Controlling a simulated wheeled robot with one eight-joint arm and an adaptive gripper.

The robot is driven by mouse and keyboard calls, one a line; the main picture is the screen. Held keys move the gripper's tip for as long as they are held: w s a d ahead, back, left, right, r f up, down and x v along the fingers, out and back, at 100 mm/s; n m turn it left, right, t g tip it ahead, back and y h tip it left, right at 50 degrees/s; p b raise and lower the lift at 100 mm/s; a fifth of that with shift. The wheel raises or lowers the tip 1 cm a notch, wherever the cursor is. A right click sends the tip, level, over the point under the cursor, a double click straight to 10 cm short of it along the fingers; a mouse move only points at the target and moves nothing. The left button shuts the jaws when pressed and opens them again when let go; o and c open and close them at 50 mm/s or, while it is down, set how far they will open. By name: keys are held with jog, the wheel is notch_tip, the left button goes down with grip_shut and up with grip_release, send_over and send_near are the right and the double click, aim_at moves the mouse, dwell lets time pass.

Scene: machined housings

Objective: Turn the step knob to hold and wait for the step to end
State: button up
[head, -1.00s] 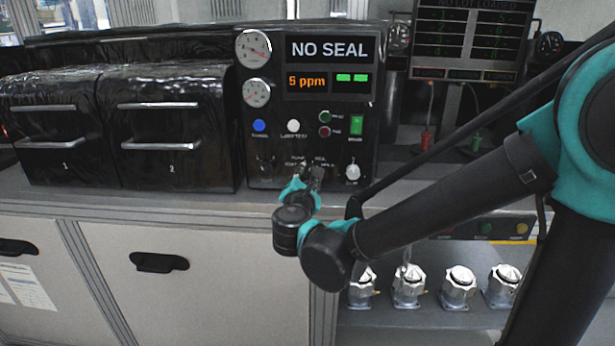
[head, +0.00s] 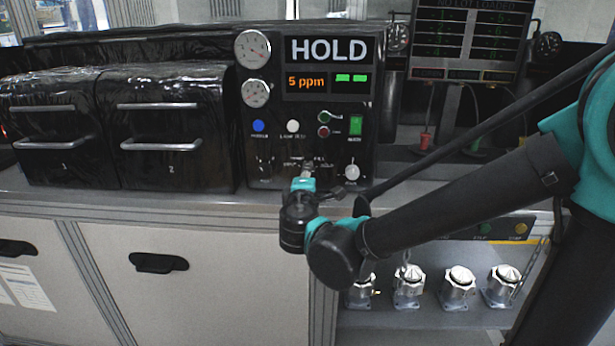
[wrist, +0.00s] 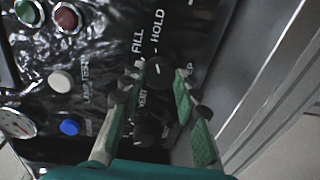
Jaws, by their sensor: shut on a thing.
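The step knob (wrist: 160,75) is a small dark knob with a white pointer line, among the printed labels FILL, HOLD and VENT in the wrist view. Its pointer lies toward the HOLD label. My gripper (wrist: 159,83) is shut on the knob, one green-padded finger on each side. In the head view my gripper (head: 302,184) reaches the lower part of the black panel (head: 270,150) and hides most of the knob. The upper display (head: 329,50) reads HOLD, and the smaller display (head: 306,82) reads 5 ppm beside two green bars.
Blue (head: 259,126), white (head: 292,126), green and red buttons and another knob (head: 351,172) sit close around my gripper. Two black chambers with handles (head: 158,146) stand to the left. Several metal housings (head: 408,285) stand on the lower shelf.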

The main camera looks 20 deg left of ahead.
jog(key=shift+m, duration=0.6)
jog(key=o, duration=1.2)
jog(key=shift+c, duration=0.2)
jog(key=v, duration=1.2)
jog(key=shift+d, duration=0.15)
